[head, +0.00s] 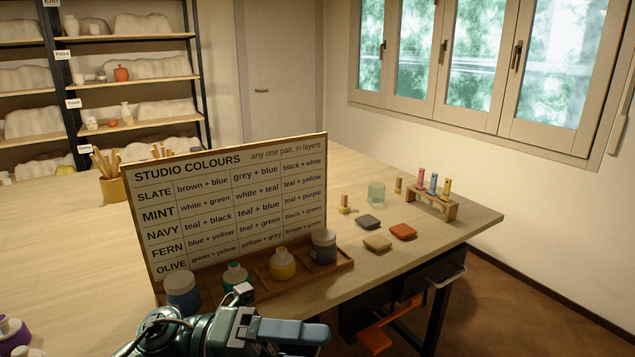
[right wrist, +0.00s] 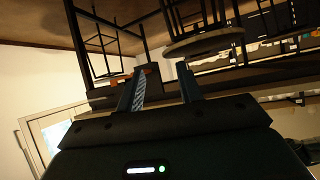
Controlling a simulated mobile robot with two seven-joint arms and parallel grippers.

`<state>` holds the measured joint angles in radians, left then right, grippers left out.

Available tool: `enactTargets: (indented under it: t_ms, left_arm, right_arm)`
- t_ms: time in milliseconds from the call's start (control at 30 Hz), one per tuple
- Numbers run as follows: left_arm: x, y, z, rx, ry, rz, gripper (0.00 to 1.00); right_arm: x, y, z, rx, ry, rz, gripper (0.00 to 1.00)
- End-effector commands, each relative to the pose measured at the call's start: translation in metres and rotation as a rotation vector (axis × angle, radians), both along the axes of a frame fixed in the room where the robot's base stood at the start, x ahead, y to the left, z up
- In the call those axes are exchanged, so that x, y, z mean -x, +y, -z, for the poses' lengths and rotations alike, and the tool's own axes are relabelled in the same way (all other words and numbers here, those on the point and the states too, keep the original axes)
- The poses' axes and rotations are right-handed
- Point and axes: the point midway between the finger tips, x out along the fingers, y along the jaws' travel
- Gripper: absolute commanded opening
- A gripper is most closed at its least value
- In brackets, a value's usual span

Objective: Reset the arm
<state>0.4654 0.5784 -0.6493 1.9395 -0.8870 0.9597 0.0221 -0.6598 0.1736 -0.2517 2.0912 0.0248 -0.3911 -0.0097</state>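In the head view one arm comes in from the lower left, and I take its gripper as my left gripper (head: 300,333). It points right, in front of the jar rack, and is seen side-on, so the gap between its fingers is hidden. It does not visibly hold anything. My right gripper (right wrist: 163,85) shows only in the right wrist view. Its two fingers are apart with nothing between them. Past them are dark furniture frames and round stools (right wrist: 203,43), seen upside down. The right arm is not seen in the head view.
A colour board (head: 235,205) stands on the table behind a wooden rack with a blue jar (head: 182,292), green bottle (head: 236,277), yellow bottle (head: 282,264) and grey jar (head: 323,246). Tiles (head: 402,232), a glass (head: 376,193) and a tube stand (head: 430,206) are right.

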Motion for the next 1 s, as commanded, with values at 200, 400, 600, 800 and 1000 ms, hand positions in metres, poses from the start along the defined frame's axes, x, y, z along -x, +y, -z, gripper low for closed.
enactTargets:
  t_ms: [200, 400, 600, 800, 1000]
  left_arm:
    - [-0.045, 0.023, 0.016, 0.436, 0.644, -0.412, 0.79]
    - [-0.057, 0.083, 0.128, 0.640, 1.304, -0.854, 0.79]
    - [0.003, 0.122, 0.242, 0.670, 1.825, -1.183, 0.79]
    - [0.053, 0.134, 0.291, 0.645, 2.076, -1.329, 0.79]
    - [0.060, 0.135, 0.296, 0.639, 2.109, -1.346, 0.79]
  right_arm:
    - [0.006, -0.001, 0.002, 0.002, 0.029, 0.008, 0.36]
    - [0.010, -0.003, 0.002, 0.007, 0.043, 0.013, 0.36]
    - [0.011, -0.006, 0.003, 0.013, 0.053, 0.018, 0.36]
    - [0.010, -0.008, 0.004, 0.017, 0.057, 0.022, 0.36]
    - [0.008, -0.008, 0.003, 0.017, 0.053, 0.023, 0.36]
